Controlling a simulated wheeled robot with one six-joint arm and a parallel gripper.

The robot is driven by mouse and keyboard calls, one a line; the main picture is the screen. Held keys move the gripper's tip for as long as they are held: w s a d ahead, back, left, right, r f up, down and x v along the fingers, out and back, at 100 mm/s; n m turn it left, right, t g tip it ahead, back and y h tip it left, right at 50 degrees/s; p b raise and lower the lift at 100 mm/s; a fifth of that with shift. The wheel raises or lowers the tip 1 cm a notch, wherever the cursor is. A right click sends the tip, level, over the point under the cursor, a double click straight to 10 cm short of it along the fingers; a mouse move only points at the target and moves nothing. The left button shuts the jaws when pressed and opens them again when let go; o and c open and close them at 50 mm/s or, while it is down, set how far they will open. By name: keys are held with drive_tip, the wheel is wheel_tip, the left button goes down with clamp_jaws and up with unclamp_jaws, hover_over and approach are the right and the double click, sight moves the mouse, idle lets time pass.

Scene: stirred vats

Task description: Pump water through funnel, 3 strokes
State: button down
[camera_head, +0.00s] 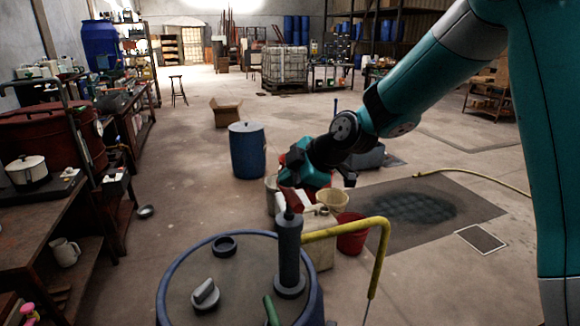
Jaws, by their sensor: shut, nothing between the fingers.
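A grey upright hand pump (289,252) stands on the lid of a blue-rimmed drum (228,278) at the bottom centre. A yellow pipe (350,228) runs right from the pump and bends down at its far end. My gripper (291,196) is just above the pump's top, shut and empty. Whether it touches the pump cannot be told. A cream, funnel-like vessel (331,204) is behind the pipe, to the right of my gripper. A red bucket (352,238) stands in front of it, partly behind the pipe. No water is visible.
The drum lid carries a black ring (224,246) and a grey cap (206,293). A blue barrel (247,150) and a cardboard box (226,112) stand behind. A cluttered workbench (40,215) fills the left. Open floor lies between bench and drum.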

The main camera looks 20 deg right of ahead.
sight(289, 190)
drive_tip(key=shift+f+b, duration=0.95)
drive_tip(key=shift+f, duration=0.2)
idle(0.5)
drive_tip(key=shift+r, duration=0.1)
drive_tip(key=shift+r+p, duration=2)
drive_tip(key=shift+r, duration=1.55)
wheel_tip(289, 190, up, 6)
drive_tip(key=p, duration=0.3)
